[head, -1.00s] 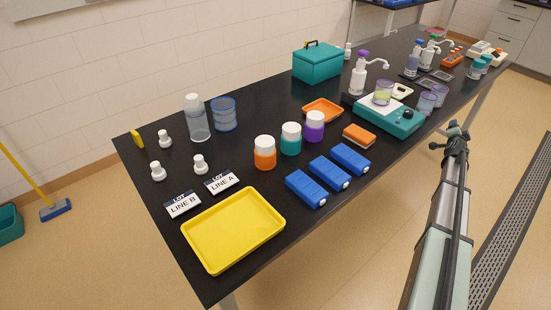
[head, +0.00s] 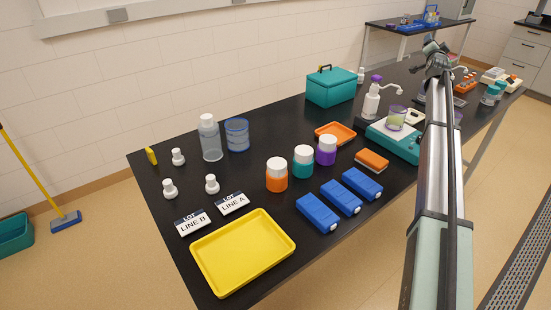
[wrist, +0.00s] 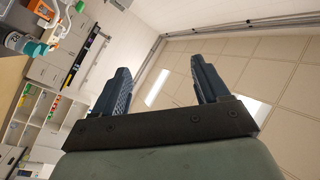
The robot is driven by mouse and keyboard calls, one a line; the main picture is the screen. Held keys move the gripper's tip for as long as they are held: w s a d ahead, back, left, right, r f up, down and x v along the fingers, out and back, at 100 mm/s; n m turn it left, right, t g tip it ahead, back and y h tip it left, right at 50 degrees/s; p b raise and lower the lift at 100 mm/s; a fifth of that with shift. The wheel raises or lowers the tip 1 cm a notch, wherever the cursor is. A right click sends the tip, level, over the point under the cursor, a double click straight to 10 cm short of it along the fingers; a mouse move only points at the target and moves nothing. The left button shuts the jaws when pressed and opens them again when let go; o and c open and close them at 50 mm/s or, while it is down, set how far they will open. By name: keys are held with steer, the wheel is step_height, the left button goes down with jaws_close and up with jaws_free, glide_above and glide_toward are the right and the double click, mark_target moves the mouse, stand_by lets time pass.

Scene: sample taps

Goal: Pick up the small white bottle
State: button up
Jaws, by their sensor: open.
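A small white bottle (head: 361,75) stands upright at the back of the black bench, just right of the teal case. Three small white pieces with rounded tops, (head: 178,157) (head: 170,188) (head: 212,184), stand at the left end; I cannot tell if they are bottles. My gripper (head: 436,50) is raised over the right part of the bench, apart from all of these. In the wrist view my gripper (wrist: 160,76) is open, with nothing between its fingers, and faces the wall and ceiling.
The teal case (head: 331,87) stands at the back. A white pump bottle (head: 371,98) and teal scale (head: 390,140) are below my gripper's left. Orange, teal and purple-bodied jars stand mid-bench. A yellow tray (head: 243,252) lies at the front left.

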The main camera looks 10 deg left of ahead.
steer(key=s+a+f+n+g+y, duration=0.2)
steer(key=a+f+n, duration=0.15)
steer(key=a, duration=0.85)
steer(key=s+a+f+n+g+y, duration=0.25)
steer(key=a+n, duration=0.25)
steer(key=a, duration=0.8)
steer(key=s+a+f+n+g+y, duration=0.2)
steer(key=a+f+n, duration=0.15)
steer(key=a, duration=0.85)
steer(key=s+a+f+n+g+y, duration=0.1)
steer(key=s+a+f+n+g, duration=0.1)
steer(key=s+a+n, duration=0.5)
steer(key=s+a+f+n+g, duration=0.1)
steer(key=s+a+f+g, duration=0.3)
steer(key=a, duration=0.7)
steer(key=n+g+h, duration=0.3)
steer(key=n+g, duration=0.4)
steer(key=n, duration=0.6)
glide_above(212, 177)
step_height(212, 177, down, 3)
steer(key=shift+t, duration=0.25)
step_height(212, 177, down, 13)
steer(key=shift+w+f, duration=0.1)
steer(key=shift+f, duration=0.1)
